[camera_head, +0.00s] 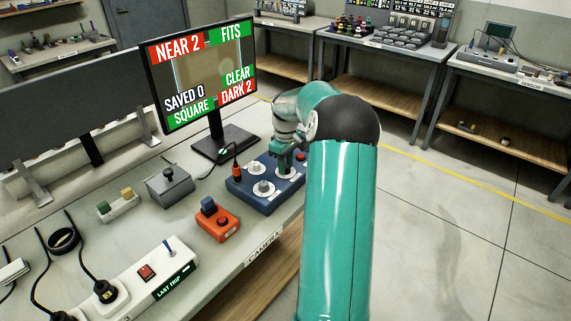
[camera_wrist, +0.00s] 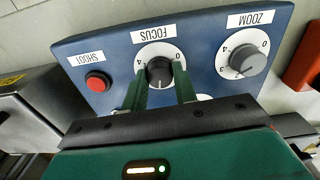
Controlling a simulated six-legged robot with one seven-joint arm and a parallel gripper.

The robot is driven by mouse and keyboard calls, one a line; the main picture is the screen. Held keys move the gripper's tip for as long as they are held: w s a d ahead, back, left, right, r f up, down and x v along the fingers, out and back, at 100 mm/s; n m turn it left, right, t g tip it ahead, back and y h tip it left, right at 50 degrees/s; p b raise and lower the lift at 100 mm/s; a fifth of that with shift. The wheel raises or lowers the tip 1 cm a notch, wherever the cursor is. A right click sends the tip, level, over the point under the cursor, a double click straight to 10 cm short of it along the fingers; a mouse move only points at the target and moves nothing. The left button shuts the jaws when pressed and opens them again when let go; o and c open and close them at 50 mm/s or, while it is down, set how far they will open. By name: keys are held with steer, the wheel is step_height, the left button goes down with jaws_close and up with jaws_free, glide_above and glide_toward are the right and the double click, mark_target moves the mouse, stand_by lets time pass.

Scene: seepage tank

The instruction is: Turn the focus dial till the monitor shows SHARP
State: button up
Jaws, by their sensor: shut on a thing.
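The monitor (camera_head: 200,66) shows "NEAR 2" in red, "FITS" in green, "CLEAR" in green, "DARK 2" in red, "SQUARE" in green and "SAVED 0". The word SHARP is not on it. The blue control box (camera_head: 239,187) stands on the bench in front of the monitor. In the wrist view, the focus dial (camera_wrist: 160,70) is a dark knob on a white scale, with its label upside down. My gripper (camera_wrist: 161,80) is shut on the focus dial, one finger on each side. In the head view, my gripper (camera_head: 287,163) partly hides that dial.
The zoom dial (camera_wrist: 239,58) and the red shoot button (camera_wrist: 97,82) flank the focus dial in the wrist view. An orange switch box (camera_head: 216,222), a grey lever box (camera_head: 170,187) and a power strip (camera_head: 150,274) stand nearby on the bench.

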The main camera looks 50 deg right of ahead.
steer(key=m, duration=0.4)
steer(key=shift+m, duration=2.7)
steer(key=o, duration=1)
steer(key=shift+r, duration=0.15)
step_height(320, 180, up, 14)
steer(key=shift+f, duration=0.2)
